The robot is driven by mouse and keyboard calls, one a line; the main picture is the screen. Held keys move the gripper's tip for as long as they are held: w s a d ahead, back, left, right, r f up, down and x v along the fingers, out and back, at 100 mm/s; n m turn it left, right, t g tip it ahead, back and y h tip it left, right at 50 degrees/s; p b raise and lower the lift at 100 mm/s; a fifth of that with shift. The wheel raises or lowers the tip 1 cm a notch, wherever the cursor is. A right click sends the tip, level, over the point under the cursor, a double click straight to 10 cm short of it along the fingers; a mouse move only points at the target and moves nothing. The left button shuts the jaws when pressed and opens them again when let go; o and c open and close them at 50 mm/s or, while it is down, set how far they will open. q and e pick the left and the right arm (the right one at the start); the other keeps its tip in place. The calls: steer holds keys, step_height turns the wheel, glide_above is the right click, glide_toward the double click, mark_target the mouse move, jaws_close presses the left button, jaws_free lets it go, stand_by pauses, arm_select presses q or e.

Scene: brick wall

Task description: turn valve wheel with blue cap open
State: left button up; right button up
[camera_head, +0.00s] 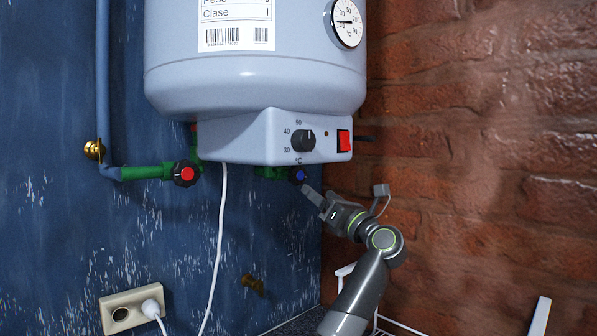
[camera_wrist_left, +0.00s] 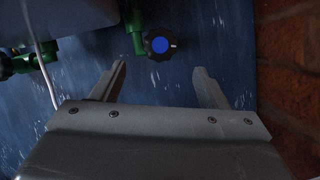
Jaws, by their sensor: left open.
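The valve wheel with the blue cap (camera_head: 298,176) is small and dark, on a green pipe under the water heater. In the left wrist view the same valve wheel (camera_wrist_left: 159,45) shows its blue centre and a pale mark on the right of its dark rim. My left gripper (camera_head: 309,192) is just below and right of this wheel in the head view. In the left wrist view my left gripper (camera_wrist_left: 158,72) is open, with the wheel beyond the gap between its fingers and nothing held. The fingers look apart from the wheel. My right gripper does not show.
The pale blue heater (camera_head: 255,80) hangs above, with a dial and red switch. A red-capped valve (camera_head: 186,173) is to the left. A white cable (camera_head: 219,240) hangs between the valves. The brick wall (camera_head: 470,150) stands close on the right. A socket (camera_head: 121,314) is low left.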

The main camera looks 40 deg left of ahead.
mark_target(301, 177)
arm_select(q)
steer(key=p+x, duration=0.3)
steer(key=x, duration=0.7)
steer(key=shift+w+a+r, duration=0.1)
steer(key=shift+a+r, duration=0.05)
steer(key=shift+a, duration=0.2)
steer(key=c, duration=1)
steer(key=shift+f+n+g+b, duration=0.25)
steer(key=shift+n+g+b, duration=0.25)
steer(key=shift+n+b, duration=0.55)
steer(key=shift+r+n+g+b, duration=0.2)
steer(key=shift+n+g+b, duration=0.5)
steer(key=shift+n, duration=0.55)
steer(key=o, duration=1)
